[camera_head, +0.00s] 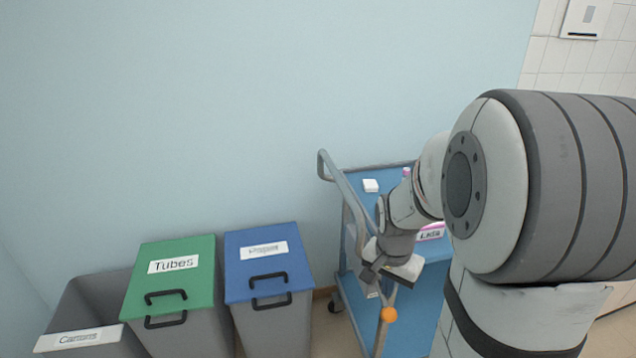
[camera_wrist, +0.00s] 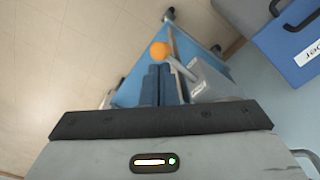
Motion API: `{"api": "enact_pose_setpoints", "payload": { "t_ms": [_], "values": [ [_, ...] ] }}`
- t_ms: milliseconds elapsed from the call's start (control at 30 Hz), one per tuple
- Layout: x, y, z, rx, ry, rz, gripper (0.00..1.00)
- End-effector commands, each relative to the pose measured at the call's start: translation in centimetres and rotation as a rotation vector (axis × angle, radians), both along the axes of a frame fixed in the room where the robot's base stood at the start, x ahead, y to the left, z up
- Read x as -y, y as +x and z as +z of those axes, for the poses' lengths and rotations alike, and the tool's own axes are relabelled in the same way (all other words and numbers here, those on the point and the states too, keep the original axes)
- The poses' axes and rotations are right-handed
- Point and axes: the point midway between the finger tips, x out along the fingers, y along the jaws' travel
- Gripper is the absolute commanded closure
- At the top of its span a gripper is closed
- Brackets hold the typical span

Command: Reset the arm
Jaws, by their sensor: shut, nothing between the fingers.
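My arm reaches from the right side of the head view toward a blue cart. My gripper (camera_wrist: 160,68) shows in the wrist view with its two dark fingers together and nothing between them. In the head view my gripper (camera_head: 372,278) points down near the cart's front left edge. An orange ball (camera_head: 389,314) shows just below it in the head view. The orange ball (camera_wrist: 160,50) appears just beyond the fingertips in the wrist view, by a grey lever-like part. I cannot tell whether the fingers touch it.
The blue cart (camera_head: 352,183) has a grey rail handle and carries a small white item (camera_head: 370,186) and a pink-labelled box (camera_head: 431,232). To the left stand a green-lidded Tubes bin (camera_head: 180,248), a blue-lidded bin (camera_head: 262,248) and an open grey Cartons bin (camera_head: 92,300). A pale wall lies behind.

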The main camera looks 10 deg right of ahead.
Motion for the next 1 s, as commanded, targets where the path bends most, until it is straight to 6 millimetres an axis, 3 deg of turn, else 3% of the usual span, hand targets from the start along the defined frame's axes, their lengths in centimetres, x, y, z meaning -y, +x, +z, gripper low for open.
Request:
{"api": "enact_pose_setpoints", "payload": {
  "t_ms": [167,300,500,700,1000],
  "values": [
    [-1.9,-1.1,3.9,0.023,-0.008,0.126,1.00],
    [-5.0,-3.6,9.2,0.053,-0.020,0.345,1.00],
    [-8.5,-7.6,14.6,0.094,-0.040,0.649,1.00],
    [-10.0,-9.9,16.6,0.112,-0.051,0.814,1.00],
    [-10.2,-10.2,16.6,0.114,-0.053,0.836,1.00]
  ]
}}
